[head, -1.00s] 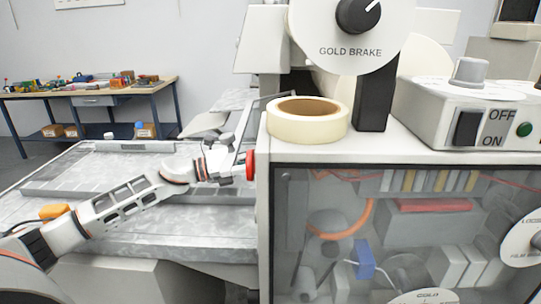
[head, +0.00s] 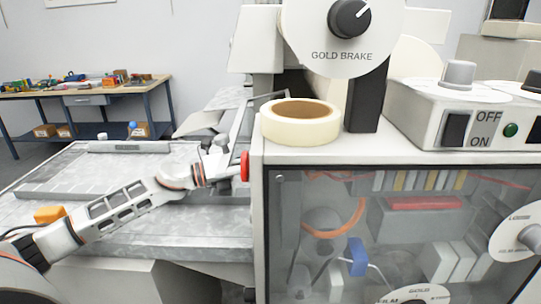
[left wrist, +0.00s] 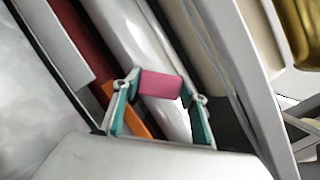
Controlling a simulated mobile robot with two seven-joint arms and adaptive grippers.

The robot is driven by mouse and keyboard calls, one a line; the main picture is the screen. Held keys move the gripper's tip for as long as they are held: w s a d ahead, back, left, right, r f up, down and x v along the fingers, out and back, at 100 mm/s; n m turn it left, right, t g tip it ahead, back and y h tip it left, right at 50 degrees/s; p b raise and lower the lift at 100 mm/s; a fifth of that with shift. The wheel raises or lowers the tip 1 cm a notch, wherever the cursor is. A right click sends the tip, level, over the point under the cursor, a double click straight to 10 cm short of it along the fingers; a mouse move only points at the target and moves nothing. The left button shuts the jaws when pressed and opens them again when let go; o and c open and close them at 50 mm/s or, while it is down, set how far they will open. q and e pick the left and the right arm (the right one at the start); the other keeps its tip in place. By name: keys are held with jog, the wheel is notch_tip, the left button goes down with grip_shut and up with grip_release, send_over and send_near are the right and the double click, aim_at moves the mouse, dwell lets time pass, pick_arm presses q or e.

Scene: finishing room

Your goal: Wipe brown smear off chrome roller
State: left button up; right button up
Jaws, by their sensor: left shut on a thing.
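In the left wrist view a pink block (left wrist: 160,84) sits between the teal-padded fingertips of my left gripper (left wrist: 163,90), which is shut on it. The pale, shiny chrome roller (left wrist: 127,28) runs diagonally behind and below the block. The block overlaps the roller in the picture; I cannot tell whether they touch. I see no brown smear on the visible part of the roller; the block and gripper cover some of it. In the head view my left gripper (head: 216,158) is at the machine's left side, its fingertips not clear. My right gripper is not in view.
A dark red bar (left wrist: 80,30) and an orange part (left wrist: 122,108) lie beside the roller. A gold roll (left wrist: 300,28) is at the upper right.

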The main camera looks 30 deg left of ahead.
pick_arm(q)
jog(key=shift+s+d, duration=0.25)
jog(key=shift+s, duration=0.25)
jog(key=shift+s+d, duration=0.2)
jog(key=shift+s, duration=0.3)
jog(key=shift+d+p, duration=0.1)
jog(key=shift+p, duration=0.2)
jog(key=shift+w+a+b, duration=0.25)
jog(key=shift+w+a, duration=0.05)
jog(key=shift+w, duration=0.3)
jog(key=shift+w+a+b, duration=0.2)
jog(key=shift+w+a, duration=0.05)
jog(key=shift+w, duration=0.35)
jog(key=shift+w+a+b, duration=0.25)
jog(key=shift+w+a, duration=0.05)
jog(key=shift+w, duration=0.3)
jog(key=shift+a, duration=0.1)
jog(key=shift+a+f, duration=0.15)
jog(key=shift+s+a+r+b, duration=0.25)
jog(key=shift+s+a+b, duration=0.15)
jog(key=shift+a, duration=0.35)
jog(key=shift+s+a+r+b, duration=0.25)
jog(key=shift+s+a, duration=0.1)
jog(key=shift+a, duration=0.45)
jog(key=shift+s+a+r+b, duration=0.2)
jog(key=shift+s+a+b, duration=0.2)
jog(key=shift+a, duration=0.35)
